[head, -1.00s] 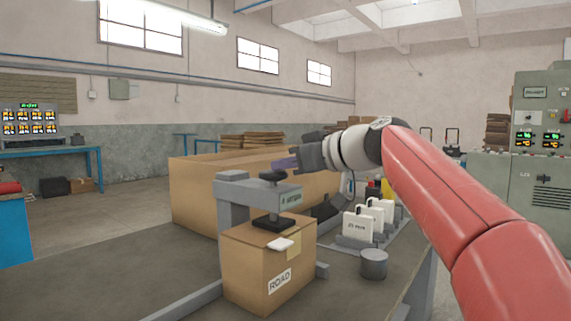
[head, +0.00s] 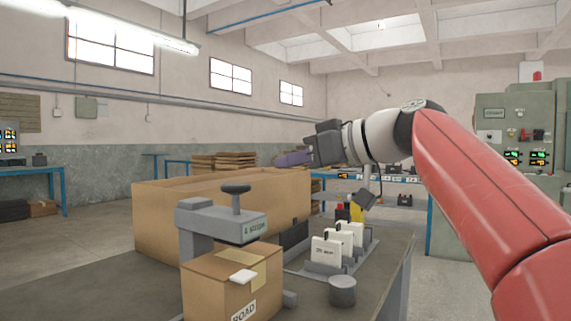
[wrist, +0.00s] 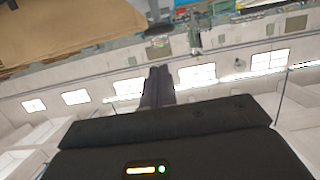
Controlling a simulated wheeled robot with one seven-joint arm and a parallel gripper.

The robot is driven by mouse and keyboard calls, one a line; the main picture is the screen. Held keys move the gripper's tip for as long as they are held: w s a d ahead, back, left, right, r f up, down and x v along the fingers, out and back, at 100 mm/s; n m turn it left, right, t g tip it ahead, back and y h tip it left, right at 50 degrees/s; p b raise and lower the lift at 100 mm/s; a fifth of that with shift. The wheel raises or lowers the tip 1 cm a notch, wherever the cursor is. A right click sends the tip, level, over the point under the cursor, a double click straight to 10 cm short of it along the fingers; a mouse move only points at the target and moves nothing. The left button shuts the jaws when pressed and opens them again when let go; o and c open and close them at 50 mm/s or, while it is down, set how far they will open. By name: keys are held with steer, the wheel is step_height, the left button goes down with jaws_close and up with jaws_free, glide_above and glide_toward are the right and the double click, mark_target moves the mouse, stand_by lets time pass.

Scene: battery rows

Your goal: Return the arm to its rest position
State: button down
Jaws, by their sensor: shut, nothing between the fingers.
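My arm, with red links and a white and black wrist, reaches in from the right of the head view. My gripper (head: 292,159) is raised above the bench, in front of the far end of the big open cardboard box, and points left. Its fingers are together and empty. In the wrist view the closed fingers (wrist: 158,86) show against the windows and far wall, with nothing held between them.
Below on the grey bench (head: 385,265) stand a small cardboard box (head: 215,290) under a grey clamp press (head: 225,225), several white batteries (head: 328,250) in a row and a grey cylinder (head: 342,291). The large box (head: 220,215) stands behind. A green cabinet (head: 500,200) is at right.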

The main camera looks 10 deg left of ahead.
steer(key=shift+f, duration=0.1)
stand_by(0.4)
steer(key=s+d+f+m+h, duration=0.4)
steer(key=s+d+f, duration=0.3)
steer(key=f, duration=0.6)
steer(key=s+d+f+m+h, duration=0.5)
steer(key=s+d+f, duration=0.3)
steer(key=f, duration=0.6)
steer(key=s+d+f+m+h, duration=0.4)
steer(key=s+d+f, duration=0.3)
steer(key=f, duration=0.7)
steer(key=shift+s+d+f+h, duration=0.2)
steer(key=shift+d+h, duration=0.3)
steer(key=shift+d, duration=0.15)
